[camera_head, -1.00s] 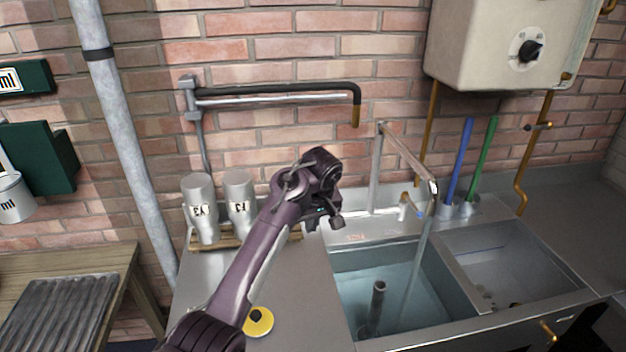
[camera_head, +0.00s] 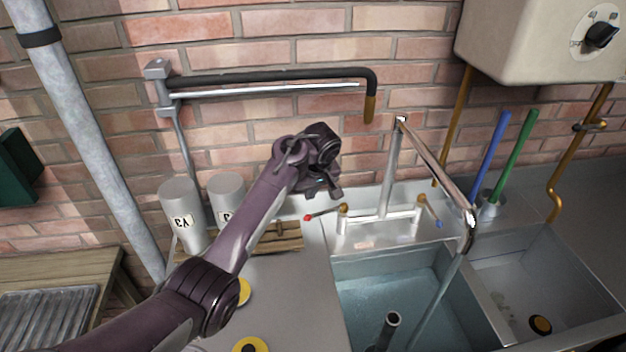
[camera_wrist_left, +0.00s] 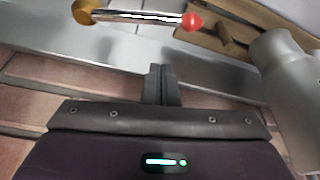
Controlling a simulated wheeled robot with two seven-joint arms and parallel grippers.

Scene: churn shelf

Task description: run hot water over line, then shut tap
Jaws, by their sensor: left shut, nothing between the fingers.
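The tap's swan-neck spout (camera_head: 436,170) rises behind the left basin (camera_head: 450,290), and a stream of water (camera_head: 436,300) runs from it into that basin, which holds water. The red-tipped lever (camera_head: 326,213) points left from the tap; the blue-tipped lever (camera_head: 431,212) is on its right. My left gripper (camera_head: 334,192) is shut and empty, just above and behind the red-tipped lever. In the left wrist view, the shut fingers (camera_wrist_left: 160,72) are apart from the red-tipped lever (camera_wrist_left: 140,17). My right gripper is out of view.
Grey cups (camera_head: 182,212) stand beside a wooden rack (camera_head: 270,238) left of the tap. A black-sleeved pipe (camera_head: 270,77) is on the wall. A heater (camera_head: 530,40) hangs at upper right. Blue (camera_head: 488,155) and green (camera_head: 516,155) handles stand right of the tap.

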